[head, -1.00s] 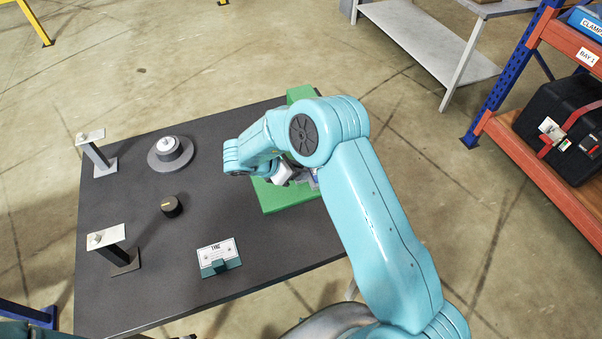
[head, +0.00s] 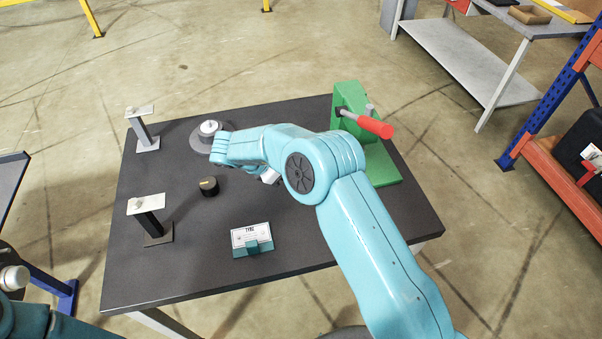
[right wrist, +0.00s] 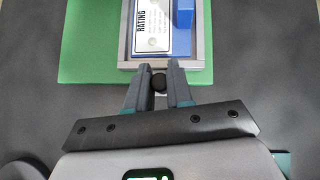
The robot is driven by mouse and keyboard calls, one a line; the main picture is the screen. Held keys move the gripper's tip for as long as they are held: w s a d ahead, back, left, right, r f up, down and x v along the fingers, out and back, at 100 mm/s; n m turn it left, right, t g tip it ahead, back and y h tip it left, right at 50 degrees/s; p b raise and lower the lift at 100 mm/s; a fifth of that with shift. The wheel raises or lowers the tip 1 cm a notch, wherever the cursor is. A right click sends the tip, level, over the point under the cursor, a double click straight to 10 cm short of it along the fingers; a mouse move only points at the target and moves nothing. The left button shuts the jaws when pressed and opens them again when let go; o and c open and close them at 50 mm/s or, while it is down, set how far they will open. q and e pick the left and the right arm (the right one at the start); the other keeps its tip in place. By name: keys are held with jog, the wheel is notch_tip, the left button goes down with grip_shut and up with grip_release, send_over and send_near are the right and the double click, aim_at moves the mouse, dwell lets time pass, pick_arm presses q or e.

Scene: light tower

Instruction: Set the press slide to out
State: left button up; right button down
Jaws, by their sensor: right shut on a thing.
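The green press (head: 348,103) stands at the right side of the dark table in the head view, with a red-gripped lever (head: 375,127). My right arm hides its slide there. In the right wrist view the slide (right wrist: 203,52) is a grey-framed tray over the green base (right wrist: 85,50). It holds a white RATING plate (right wrist: 150,30) and a blue block (right wrist: 184,12). My right gripper (right wrist: 159,91) is shut on the black knob (right wrist: 158,81) at the slide's front edge. In the head view my arm mostly hides that gripper. My left gripper is out of view.
On the table (head: 290,290) are a round grey fixture (head: 209,128), a black knob (head: 209,186), a sign (head: 251,238) and two posts with pale plates (head: 140,110) (head: 146,204). A shelf rack (head: 560,100) and grey bench (head: 465,60) stand beyond the right side.

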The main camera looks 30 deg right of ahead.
jog(key=shift+w+a+f, duration=0.1)
jog(key=shift+w+a, duration=0.05)
jog(key=shift+a, duration=0.5)
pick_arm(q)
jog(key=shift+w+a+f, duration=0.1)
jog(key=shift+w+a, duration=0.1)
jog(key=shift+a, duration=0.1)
pick_arm(e)
jog(key=shift+d, duration=0.1)
jog(key=c, duration=1.3)
grip_release()
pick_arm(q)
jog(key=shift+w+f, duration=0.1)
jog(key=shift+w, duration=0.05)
